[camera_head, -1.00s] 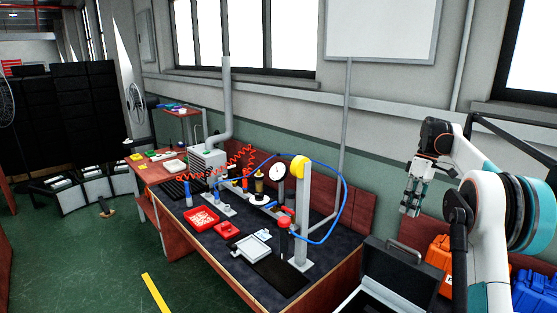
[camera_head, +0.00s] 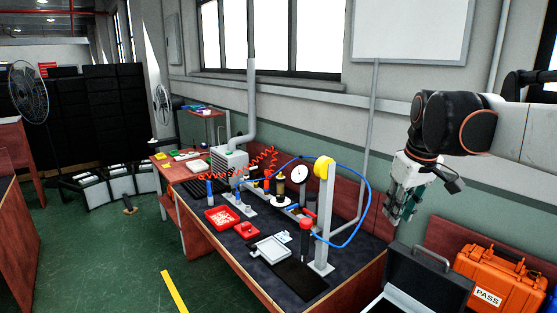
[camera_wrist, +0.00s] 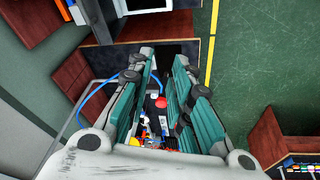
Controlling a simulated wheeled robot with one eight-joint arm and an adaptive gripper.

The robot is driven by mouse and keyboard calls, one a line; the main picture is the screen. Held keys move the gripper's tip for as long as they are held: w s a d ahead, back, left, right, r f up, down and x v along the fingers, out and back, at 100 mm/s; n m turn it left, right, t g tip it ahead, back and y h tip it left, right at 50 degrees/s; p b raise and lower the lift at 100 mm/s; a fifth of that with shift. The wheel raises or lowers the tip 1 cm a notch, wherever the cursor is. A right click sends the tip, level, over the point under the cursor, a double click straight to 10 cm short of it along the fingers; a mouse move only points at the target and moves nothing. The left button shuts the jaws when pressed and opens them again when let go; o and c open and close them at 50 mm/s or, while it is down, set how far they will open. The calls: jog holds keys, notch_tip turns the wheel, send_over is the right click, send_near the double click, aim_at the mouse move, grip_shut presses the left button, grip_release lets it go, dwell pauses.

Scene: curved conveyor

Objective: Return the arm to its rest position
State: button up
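My gripper (camera_head: 398,208) hangs at the end of my arm on the right of the head view, pointing down above the open black case, well clear of the surfaces. In the wrist view, its teal finger pads (camera_wrist: 163,62) stand apart with a gap between them. The gripper is open and nothing is held. Through the gap, part of the workbench with small coloured items shows further below. My arm reaches in from the right edge of the head view, and its shoulder is out of view.
The workbench (camera_head: 235,272) carries a red tray (camera_head: 222,218), a white tray (camera_head: 270,250) and a grey post (camera_head: 322,225) with a blue hose. The open black case (camera_head: 430,275) and an orange case (camera_head: 500,280) stand at lower right. Green floor (camera_head: 100,265) is free at left.

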jog(key=s+a+f+m+t+b, duration=0.1)
jog(key=s+a+f+t+b, duration=0.1)
jog(key=s+f, duration=0.6)
jog(key=s+a+f+m+t+b, duration=0.2)
jog(key=s+a+f, duration=0.3)
jog(key=s+f, duration=0.4)
jog(key=s, duration=0.5)
jog(key=shift+a+m+b, duration=0.15)
jog(key=shift+m+b, duration=0.15)
